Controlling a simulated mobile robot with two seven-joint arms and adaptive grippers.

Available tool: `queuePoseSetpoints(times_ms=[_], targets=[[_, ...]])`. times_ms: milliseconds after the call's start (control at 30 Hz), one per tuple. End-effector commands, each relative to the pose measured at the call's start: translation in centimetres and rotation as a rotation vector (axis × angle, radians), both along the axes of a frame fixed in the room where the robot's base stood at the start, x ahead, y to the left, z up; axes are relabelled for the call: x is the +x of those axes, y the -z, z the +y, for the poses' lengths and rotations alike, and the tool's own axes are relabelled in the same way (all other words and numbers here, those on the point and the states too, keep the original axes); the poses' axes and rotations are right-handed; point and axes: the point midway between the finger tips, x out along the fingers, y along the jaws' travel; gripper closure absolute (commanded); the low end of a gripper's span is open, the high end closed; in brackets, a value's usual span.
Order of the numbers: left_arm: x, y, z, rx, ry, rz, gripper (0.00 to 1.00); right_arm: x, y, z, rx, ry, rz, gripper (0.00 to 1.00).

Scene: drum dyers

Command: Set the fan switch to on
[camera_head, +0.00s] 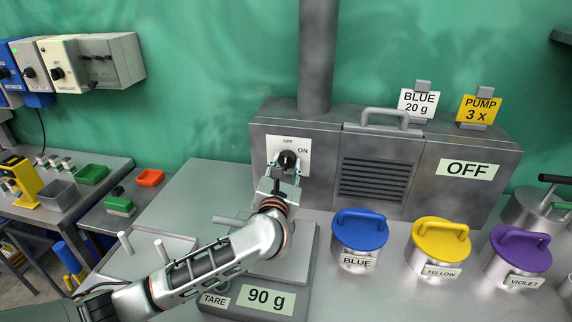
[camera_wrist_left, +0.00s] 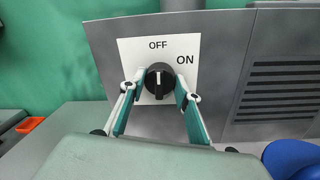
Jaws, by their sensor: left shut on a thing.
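The fan switch is a black round knob (camera_wrist_left: 159,80) on a white plate (camera_wrist_left: 186,44) marked OFF above and ON at the upper right. Its white pointer line stands about upright, towards OFF. In the head view the knob (camera_head: 287,159) sits on the front of the grey fan housing (camera_head: 330,143). A sign on the housing reads OFF (camera_head: 468,169). My left gripper (camera_head: 286,168) is at the knob, with a finger on either side of it, shut on it; the fingers also show in the wrist view (camera_wrist_left: 160,92). My right gripper is not in view.
A scale (camera_head: 262,300) reading 90 g stands below my left arm. Blue (camera_head: 359,231), yellow (camera_head: 440,240) and violet (camera_head: 518,250) lidded pots stand to the right. A housing handle (camera_head: 385,115) and vent slots (camera_head: 374,178) lie right of the switch.

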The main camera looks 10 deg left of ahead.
Motion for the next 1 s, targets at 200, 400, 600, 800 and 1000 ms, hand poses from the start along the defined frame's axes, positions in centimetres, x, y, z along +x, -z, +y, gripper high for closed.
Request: queuePoseSetpoints(times_ms=[200, 400, 600, 800, 1000], targets=[[-0.01, 0.03, 0.03, 0.135, -0.001, 0.000, 0.90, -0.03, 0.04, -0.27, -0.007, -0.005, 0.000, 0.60], [-0.01, 0.06, 0.05, 0.317, 0.000, 0.002, 0.90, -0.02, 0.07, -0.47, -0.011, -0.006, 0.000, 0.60], [0.00, 0.04, 0.05, 0.507, -0.001, 0.002, 0.90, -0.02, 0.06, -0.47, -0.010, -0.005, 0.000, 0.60], [0.01, 0.01, 0.04, 0.688, 0.000, 0.001, 0.90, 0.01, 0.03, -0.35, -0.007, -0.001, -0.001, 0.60], [0.01, 0.01, 0.09, 0.834, 0.000, 0.001, 0.90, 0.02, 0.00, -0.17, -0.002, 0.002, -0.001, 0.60]])
